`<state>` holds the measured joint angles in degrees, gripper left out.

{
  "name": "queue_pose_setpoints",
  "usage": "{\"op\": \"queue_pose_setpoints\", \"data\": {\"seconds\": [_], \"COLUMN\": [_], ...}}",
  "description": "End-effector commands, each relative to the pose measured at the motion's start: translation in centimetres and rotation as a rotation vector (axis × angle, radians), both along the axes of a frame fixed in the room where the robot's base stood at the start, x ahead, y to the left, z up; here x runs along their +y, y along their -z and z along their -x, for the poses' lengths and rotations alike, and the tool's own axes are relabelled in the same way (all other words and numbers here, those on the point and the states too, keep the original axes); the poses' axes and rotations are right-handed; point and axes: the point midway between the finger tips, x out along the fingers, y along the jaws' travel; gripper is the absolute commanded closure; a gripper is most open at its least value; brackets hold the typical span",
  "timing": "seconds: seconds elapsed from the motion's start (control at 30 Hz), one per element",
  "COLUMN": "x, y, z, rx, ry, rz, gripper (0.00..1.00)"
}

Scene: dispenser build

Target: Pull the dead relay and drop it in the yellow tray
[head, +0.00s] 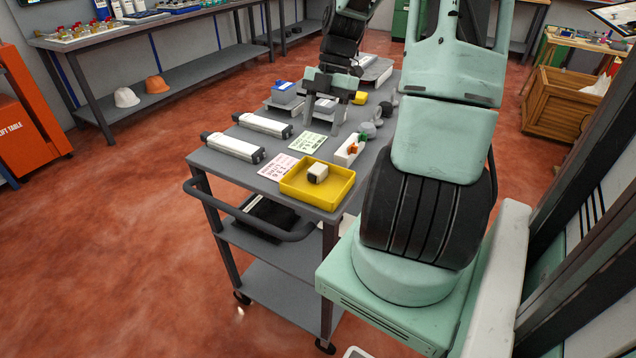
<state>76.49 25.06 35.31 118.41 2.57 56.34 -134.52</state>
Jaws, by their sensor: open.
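The yellow tray (341,198) sits at the near end of the grey cart top. A small white block with a dark end (318,173) lies in it; it looks like a relay. My gripper (322,118) is open, pointing down over the middle of the cart, beyond the tray and apart from it. Nothing shows between its fingers. Small blue-and-grey units (285,92) sit on a pale base left of the gripper. I cannot tell whether any of them is a relay, and my gripper and arm hide part of the area behind.
Two white cylinders with black ends (232,147) (262,125) lie along the cart's left side. A pink card (278,167) and a green card (307,143) lie flat. A white block with orange and green parts (349,150) and grey knobs (368,130) stand right of them.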

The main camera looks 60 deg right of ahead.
Motion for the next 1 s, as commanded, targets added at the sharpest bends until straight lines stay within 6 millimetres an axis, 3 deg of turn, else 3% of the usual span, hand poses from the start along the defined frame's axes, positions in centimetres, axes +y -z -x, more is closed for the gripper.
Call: {"op": "queue_pose_setpoints", "data": {"seconds": [0.1,0.33,1.0], "x": [-1.0,-2.1,-2.3], "y": [-2.4,-5.1,-5.7], "z": [0.0,0.0,0.0], "rx": [-0.002,0.000,0.001], "ry": [0.001,0.000,-0.001], "rz": [0.003,0.000,-0.001], "gripper": [0.43,0.43,0.43]}}
